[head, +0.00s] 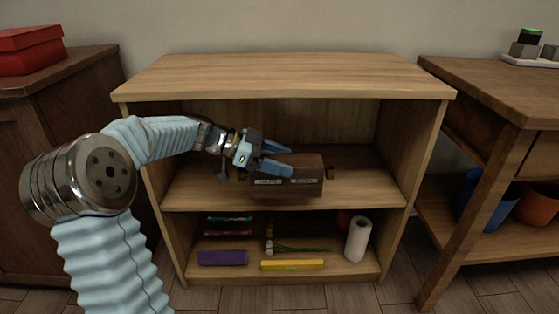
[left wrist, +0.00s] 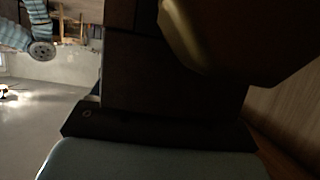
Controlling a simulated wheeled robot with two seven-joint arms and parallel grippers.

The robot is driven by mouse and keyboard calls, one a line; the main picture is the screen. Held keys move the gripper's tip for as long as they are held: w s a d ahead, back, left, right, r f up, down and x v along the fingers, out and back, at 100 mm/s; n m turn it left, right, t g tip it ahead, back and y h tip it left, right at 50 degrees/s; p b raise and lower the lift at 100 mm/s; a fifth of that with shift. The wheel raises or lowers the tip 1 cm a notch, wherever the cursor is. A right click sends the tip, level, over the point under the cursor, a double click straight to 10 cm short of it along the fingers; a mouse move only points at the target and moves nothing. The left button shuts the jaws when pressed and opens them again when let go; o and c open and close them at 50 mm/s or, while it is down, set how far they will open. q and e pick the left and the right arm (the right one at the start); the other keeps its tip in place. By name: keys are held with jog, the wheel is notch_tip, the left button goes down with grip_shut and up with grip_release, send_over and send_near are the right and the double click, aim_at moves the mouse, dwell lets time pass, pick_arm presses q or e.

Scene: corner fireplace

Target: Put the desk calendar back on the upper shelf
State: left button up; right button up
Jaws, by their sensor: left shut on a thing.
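The desk calendar is a brown wooden block (head: 312,187) with two pale label windows on its front and a dark knob at its right end. It is inside the shelf unit, over the upper shelf (head: 192,188), near the front edge. I cannot tell whether its underside touches the board. My left gripper (head: 277,157) reaches in from the left, its blue fingers shut on the calendar's upper left part. In the left wrist view a dark block (left wrist: 170,75), likely the calendar, fills the middle, close to the camera and in shadow. My right gripper is not in view.
The lower shelf holds a purple box (head: 222,258), a yellow box (head: 292,265), a white roll (head: 358,240) and other small items. The unit's top (head: 280,75) is bare. The upper shelf is clear at both sides. A dark cabinet stands left, a brown table (head: 510,90) right.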

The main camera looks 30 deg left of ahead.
pick_arm(q)
jog(key=w+a+p, duration=0.2)
jog(key=w+a, duration=0.4)
jog(key=w, duration=0.4)
notch_tip(320, 180, down, 7)
jog(key=shift+s+d+b, duration=0.1)
jog(key=shift+b, duration=1.1)
jog(key=shift+f, duration=0.25)
jog(key=o, duration=1.3)
jog(key=shift+r, duration=0.1)
